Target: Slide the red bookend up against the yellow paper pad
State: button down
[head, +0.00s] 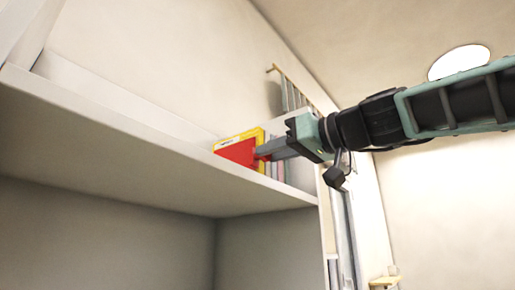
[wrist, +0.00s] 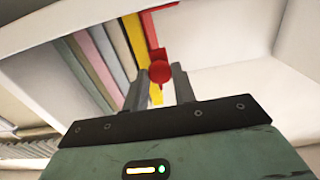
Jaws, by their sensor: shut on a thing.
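The red bookend (head: 236,152) stands on the shelf, in front of the yellow paper pad (head: 250,135) in the head view. In the wrist view the bookend (wrist: 152,30) is a narrow red plate with a round red knob, just right of the yellow pad (wrist: 133,35). I cannot tell whether plate and pad touch. My gripper (head: 261,153) reaches in from the right in the head view. In the wrist view my gripper (wrist: 160,77) is shut on the bookend's knob, one finger on each side.
Several upright books or pads (wrist: 95,60) in grey, pink and dark tones stand left of the yellow pad in the wrist view. The pale shelf (head: 120,135) has bare room left of the bookend in the head view. A white wall (wrist: 285,40) lies right in the wrist view.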

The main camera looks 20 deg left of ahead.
jog(key=shift+w+d, duration=0.1)
jog(key=shift+w, duration=0.15)
jog(key=c, duration=1.1)
grip_release()
jog(key=shift+c, duration=0.2)
jog(key=shift+d, duration=0.1)
jog(key=shift+s+d+f+b, duration=0.1)
jog(key=shift+d+b, duration=0.25)
jog(key=shift+b, duration=0.05)
jog(key=b+v, duration=0.7)
jog(key=v, duration=0.9)
jog(key=shift+d, duration=0.25)
jog(key=shift+s, duration=0.15)
